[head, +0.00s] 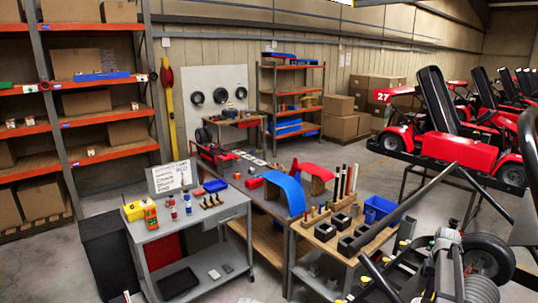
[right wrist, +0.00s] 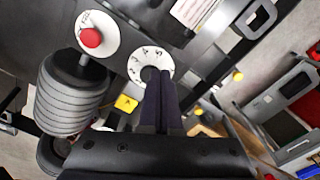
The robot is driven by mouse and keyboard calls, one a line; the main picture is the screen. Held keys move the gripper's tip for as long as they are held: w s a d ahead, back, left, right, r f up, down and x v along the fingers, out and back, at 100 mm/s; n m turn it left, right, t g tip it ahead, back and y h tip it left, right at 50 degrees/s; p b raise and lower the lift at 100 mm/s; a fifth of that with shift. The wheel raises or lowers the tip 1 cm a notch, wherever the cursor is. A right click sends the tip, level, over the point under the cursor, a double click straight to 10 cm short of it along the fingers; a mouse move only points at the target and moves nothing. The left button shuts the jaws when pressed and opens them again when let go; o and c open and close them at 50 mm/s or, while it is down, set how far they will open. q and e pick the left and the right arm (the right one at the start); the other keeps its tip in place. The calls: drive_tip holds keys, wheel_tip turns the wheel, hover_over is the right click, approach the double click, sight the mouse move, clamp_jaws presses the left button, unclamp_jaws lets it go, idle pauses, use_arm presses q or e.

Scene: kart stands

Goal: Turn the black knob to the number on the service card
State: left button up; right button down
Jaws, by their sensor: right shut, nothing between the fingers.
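A white dial (right wrist: 134,66) with dark numbers around its rim shows in the right wrist view. The black knob (right wrist: 150,74) is at its middle, partly hidden by my fingers. My right gripper (right wrist: 158,80) is shut and empty, its dark fingertips over the lower part of the dial at the knob. I cannot tell whether they touch the knob. A white card (right wrist: 194,11) with print lies at the top of this view; its print is too small to read, and I cannot tell whether it is the service card. My left gripper is not in view.
A red button (right wrist: 90,38) on a white disc and a finned cylinder (right wrist: 72,98) stand left of the dial.

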drive_tip(key=d+n, duration=0.1)
drive_tip(key=n, duration=0.1)
drive_tip(key=d+n, duration=0.2)
drive_tip(key=d+r+n+p, duration=0.1)
drive_tip(key=n, duration=0.1)
drive_tip(key=shift+s+d, duration=0.2)
drive_tip(key=shift+f, duration=0.15)
wheel_tip(320, 180, down, 7)
drive_tip(key=b, duration=0.7)
drive_tip(key=shift+w+a, duration=0.2)
drive_tip(key=shift+w, duration=0.1)
idle(0.6)
